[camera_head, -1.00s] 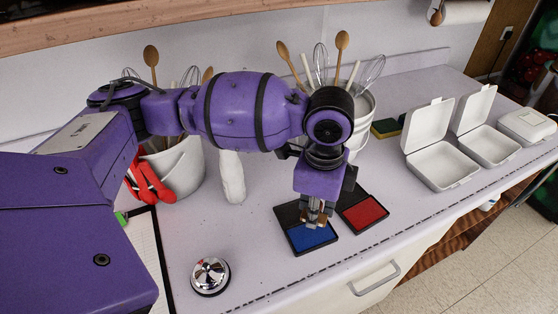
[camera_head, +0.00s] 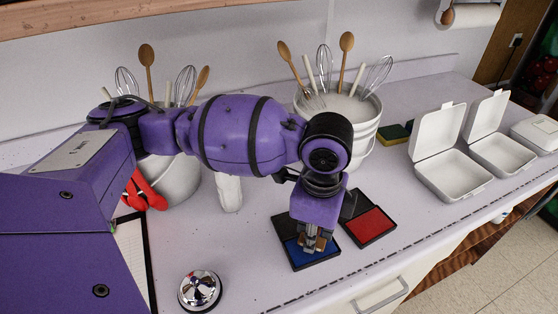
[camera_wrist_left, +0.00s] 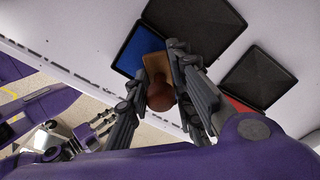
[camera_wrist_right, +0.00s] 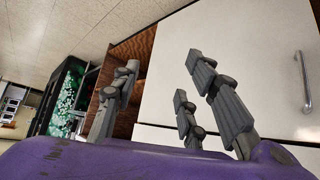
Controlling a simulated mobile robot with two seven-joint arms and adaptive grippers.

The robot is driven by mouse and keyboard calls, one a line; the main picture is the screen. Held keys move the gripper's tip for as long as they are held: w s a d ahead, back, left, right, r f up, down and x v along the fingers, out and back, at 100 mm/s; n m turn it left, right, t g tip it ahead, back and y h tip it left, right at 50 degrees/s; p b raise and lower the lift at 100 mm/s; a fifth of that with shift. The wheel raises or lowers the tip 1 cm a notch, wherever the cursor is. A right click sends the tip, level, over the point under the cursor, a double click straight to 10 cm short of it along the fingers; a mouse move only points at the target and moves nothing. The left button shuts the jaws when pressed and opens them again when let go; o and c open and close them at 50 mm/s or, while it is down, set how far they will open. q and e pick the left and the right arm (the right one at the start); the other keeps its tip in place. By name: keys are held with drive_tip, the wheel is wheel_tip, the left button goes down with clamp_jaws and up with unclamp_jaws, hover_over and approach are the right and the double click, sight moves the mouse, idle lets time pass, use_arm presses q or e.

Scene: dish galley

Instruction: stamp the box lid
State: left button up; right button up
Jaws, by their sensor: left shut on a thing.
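My left gripper (camera_head: 314,238) is shut on a small wooden stamp (camera_wrist_left: 155,65) with a rounded brown knob. It holds the stamp over the blue ink pad (camera_head: 298,257); whether the stamp touches the pad I cannot tell. The blue pad (camera_wrist_left: 132,50) also shows beside the stamp in the left wrist view. A red ink pad (camera_head: 370,225) lies open just to the right. Two open white boxes stand further right, with raised lids: the nearer lid (camera_head: 438,128) and the farther lid (camera_head: 487,115). My right gripper (camera_wrist_right: 165,100) is open and empty, facing the cabinet front.
A closed white box (camera_head: 538,133) stands at the far right. A silver bell (camera_head: 200,290) is at the front left. Utensil buckets (camera_head: 350,125) and a sponge (camera_head: 393,133) are at the back. A drawer handle (camera_wrist_right: 303,82) is on the cabinet. The counter between pads and boxes is clear.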

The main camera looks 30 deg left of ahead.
drive_tip(key=shift+s+f, duration=0.15)
drive_tip(key=shift+s, duration=0.05)
use_arm(q)
drive_tip(key=shift+f, duration=0.25)
use_arm(e)
drive_tip(key=shift+s+d+f, duration=0.1)
drive_tip(key=shift+s+f, duration=0.1)
drive_tip(key=shift+s, duration=0.35)
use_arm(q)
drive_tip(key=shift+f, duration=0.15)
use_arm(e)
drive_tip(key=shift+w+r, duration=0.1)
drive_tip(key=shift+w, duration=0.15)
use_arm(q)
drive_tip(key=shift+f, duration=0.1)
use_arm(e)
drive_tip(key=shift+w+r, duration=0.15)
drive_tip(key=shift+w, duration=0.15)
drive_tip(key=shift+s, duration=0.4)
drive_tip(key=shift+w, duration=0.3)
drive_tip(key=shift+w+r, duration=0.25)
drive_tip(key=shift+w, duration=0.05)
